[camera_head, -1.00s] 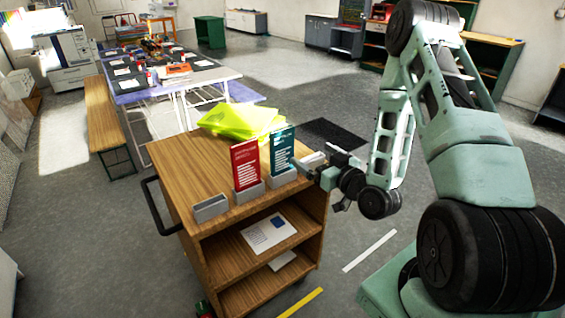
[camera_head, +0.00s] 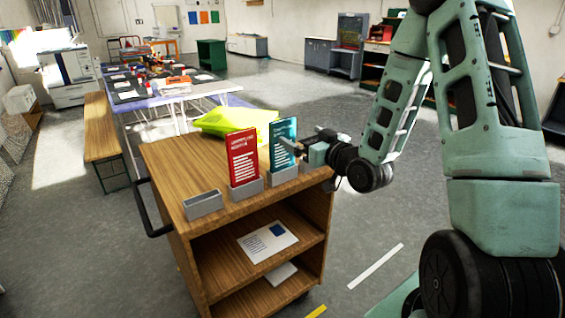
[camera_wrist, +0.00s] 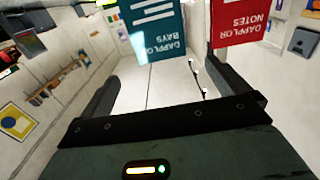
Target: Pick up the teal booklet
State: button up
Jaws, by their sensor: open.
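The teal booklet (camera_head: 282,158) stands upright in a small grey holder on the wooden cart, to the right of the red booklet (camera_head: 243,158). My gripper (camera_head: 298,147) is at the teal booklet's right edge, and a finger overlaps the booklet in the head view. In the wrist view my gripper (camera_wrist: 162,72) is open with nothing between its fingers. There the teal booklet (camera_wrist: 155,28) appears upside down, ahead of the gap and toward the left finger. The red booklet (camera_wrist: 240,20) shows beyond the right finger. I cannot tell whether a finger touches the teal booklet.
An empty grey holder (camera_head: 203,206) stands at the left of the wooden cart (camera_head: 175,160) top. A white paper (camera_head: 267,240) lies on the cart's shelf. Open floor is right of the cart.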

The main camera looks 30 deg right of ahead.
aim_at(284, 128)
jog(key=w+p, duration=0.2)
jog(key=w, duration=0.2)
jog(key=shift+w+a+f+p, duration=0.15)
jog(key=shift+w+p, duration=0.3)
jog(key=shift+w, duration=1.1)
jog(key=shift+w+a+f+p, duration=0.1)
jog(key=shift+w+f+p, duration=0.25)
jog(key=shift+w, duration=1.15)
jog(key=shift+r, duration=0.1)
jog(key=c, duration=1.3)
